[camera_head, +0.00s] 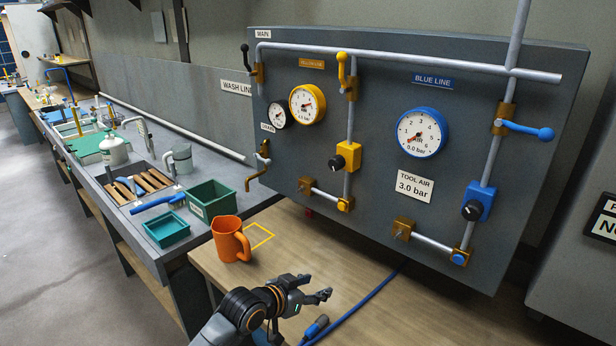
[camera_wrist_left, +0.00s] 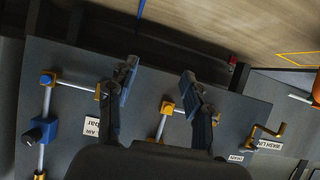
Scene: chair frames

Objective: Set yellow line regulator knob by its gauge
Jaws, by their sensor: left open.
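The yellow line regulator is a yellow block (camera_head: 351,152) on a vertical pipe of the grey panel, with a black knob (camera_head: 336,162) on its front. The yellow-rimmed gauge (camera_head: 307,104) is above and left of it; its needle is too small to read surely. My left gripper (camera_head: 318,289) is open and empty over the wooden bench, below and apart from the knob. In the left wrist view, my open fingers (camera_wrist_left: 160,75) face the panel's lower part. The yellow pipe elbow (camera_wrist_left: 167,107) shows between them; the regulator knob is hidden there. My right gripper is not in view.
A blue gauge (camera_head: 421,133) and blue regulator (camera_head: 479,202) are on the panel's right. A yellow valve lever (camera_head: 342,68) stands above the yellow regulator. An orange mug (camera_head: 230,240) and blue hose (camera_head: 362,303) are on the bench. Air before the panel is clear.

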